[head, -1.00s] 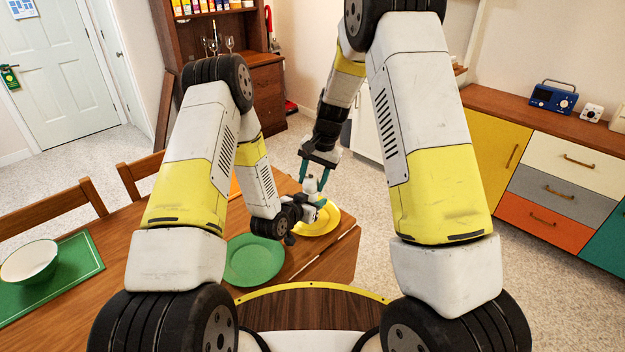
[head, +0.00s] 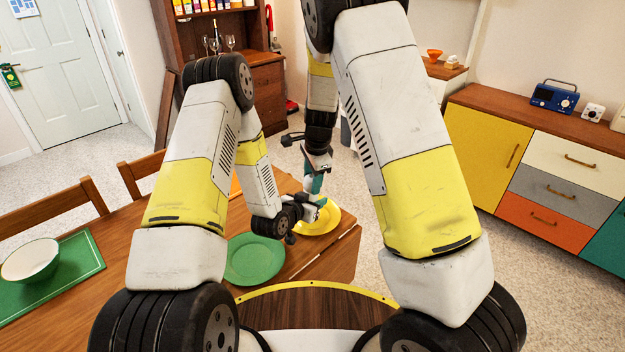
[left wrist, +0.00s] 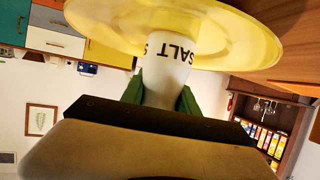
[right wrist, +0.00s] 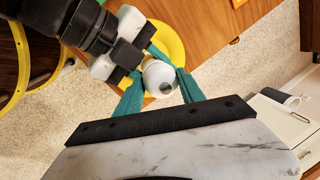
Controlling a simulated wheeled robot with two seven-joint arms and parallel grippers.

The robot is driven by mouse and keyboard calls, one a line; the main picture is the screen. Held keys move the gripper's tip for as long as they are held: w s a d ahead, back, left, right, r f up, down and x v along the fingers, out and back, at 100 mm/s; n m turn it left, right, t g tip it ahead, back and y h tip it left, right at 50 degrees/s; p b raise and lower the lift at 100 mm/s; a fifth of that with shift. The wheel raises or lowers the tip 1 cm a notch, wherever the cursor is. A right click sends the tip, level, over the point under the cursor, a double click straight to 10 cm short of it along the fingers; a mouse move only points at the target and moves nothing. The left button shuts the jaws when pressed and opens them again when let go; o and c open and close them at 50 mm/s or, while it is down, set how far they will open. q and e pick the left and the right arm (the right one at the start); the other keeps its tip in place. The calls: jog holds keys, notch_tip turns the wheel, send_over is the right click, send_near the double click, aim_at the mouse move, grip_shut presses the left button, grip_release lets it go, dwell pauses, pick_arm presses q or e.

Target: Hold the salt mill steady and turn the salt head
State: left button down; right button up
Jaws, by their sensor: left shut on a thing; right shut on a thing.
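The salt mill (left wrist: 166,60) is white with dark "SALT" lettering, upside down in the left wrist view, and stands over the yellow plate (head: 333,222). My left gripper (head: 320,207) is shut on the mill's body from the side. Its green fingers lie on either side of the body in the left wrist view. My right gripper (head: 315,184) comes from above. In the right wrist view its teal fingers are shut around the round white salt head (right wrist: 159,76). Most of the mill is hidden behind the grippers in the head view.
A green plate (head: 254,262) lies on the wooden table (head: 200,290) left of the yellow plate. A white bowl (head: 30,262) sits on a green mat (head: 75,272) at far left.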

jog(key=shift+m, duration=0.4)
jog(key=o, duration=1.4)
jog(key=shift+c, duration=0.2)
jog(key=a+v, duration=0.1)
jog(key=v, duration=1.1)
jog(key=shift+d, duration=0.35)
